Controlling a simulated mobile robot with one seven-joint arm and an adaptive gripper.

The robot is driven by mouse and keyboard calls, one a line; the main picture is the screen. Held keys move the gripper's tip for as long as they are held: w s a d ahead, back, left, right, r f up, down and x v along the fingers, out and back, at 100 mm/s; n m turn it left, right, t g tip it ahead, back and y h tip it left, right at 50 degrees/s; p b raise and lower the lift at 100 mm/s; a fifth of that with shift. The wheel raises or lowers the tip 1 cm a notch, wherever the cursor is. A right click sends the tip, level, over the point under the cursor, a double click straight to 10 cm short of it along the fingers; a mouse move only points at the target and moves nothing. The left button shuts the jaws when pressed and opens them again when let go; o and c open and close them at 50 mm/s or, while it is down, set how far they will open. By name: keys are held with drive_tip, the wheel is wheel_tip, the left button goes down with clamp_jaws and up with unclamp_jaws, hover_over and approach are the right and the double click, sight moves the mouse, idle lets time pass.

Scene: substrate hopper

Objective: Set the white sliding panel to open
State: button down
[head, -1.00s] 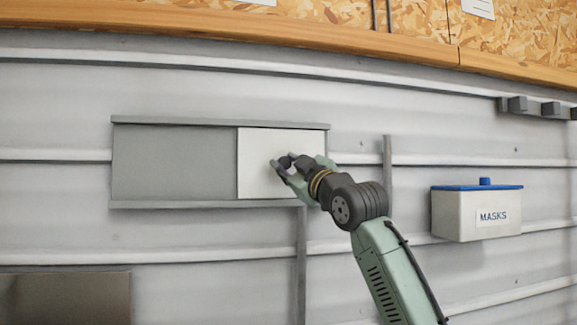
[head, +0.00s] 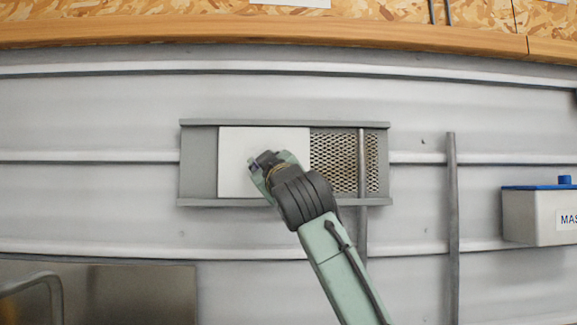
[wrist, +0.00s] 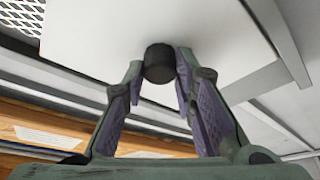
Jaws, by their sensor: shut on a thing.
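The white sliding panel (head: 235,150) sits in a grey wall frame (head: 198,165), left of its middle. A strip of grey backing shows to its left, and a mesh grille (head: 330,150) is uncovered to its right. My gripper (head: 260,170) is at the panel's face, covering part of it. In the wrist view, my gripper (wrist: 162,75) is shut on a dark round knob (wrist: 159,62) on the white panel (wrist: 110,30), one finger on each side. The knob is hidden in the head view.
Vertical pipes (head: 451,200) run on the wall, one crossing the grille. A white mask box with a blue lid (head: 535,215) hangs at the right. A metal basin-like fixture (head: 140,290) is at lower left. A wooden beam (head: 250,32) runs above.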

drive_tip(key=shift+a, duration=0.4)
drive_tip(key=c, duration=1.3)
unclamp_jaws()
drive_tip(key=v, duration=1.2)
drive_tip(key=shift+d+f, duration=0.1)
